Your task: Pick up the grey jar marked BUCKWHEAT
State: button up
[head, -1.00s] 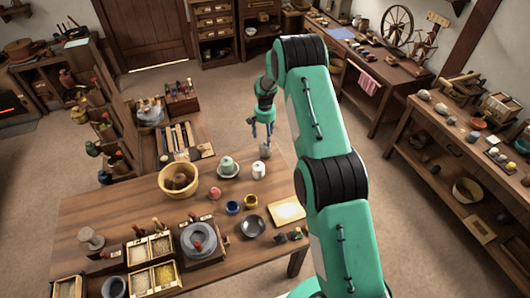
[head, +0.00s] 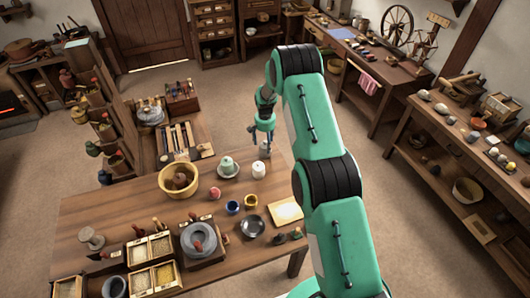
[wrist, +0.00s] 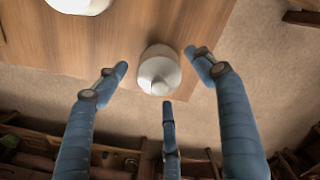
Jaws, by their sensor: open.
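A small pale grey jar (head: 265,151) stands near the far right corner of the wooden table. The jar's lower body is mostly hidden.
A white jar (head: 258,170) stands just nearer, and a green lidded pot (head: 228,166) sits on a saucer to its left. A yellow bowl (head: 179,180), a blue cup (head: 232,207) and a dark bowl (head: 252,225) share the table. Open floor lies beyond the table's right edge.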

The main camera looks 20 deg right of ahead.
grip_shut()
dwell(0.3)
jog(key=shift+r, duration=0.2)
jog(key=shift+r, duration=4.85)
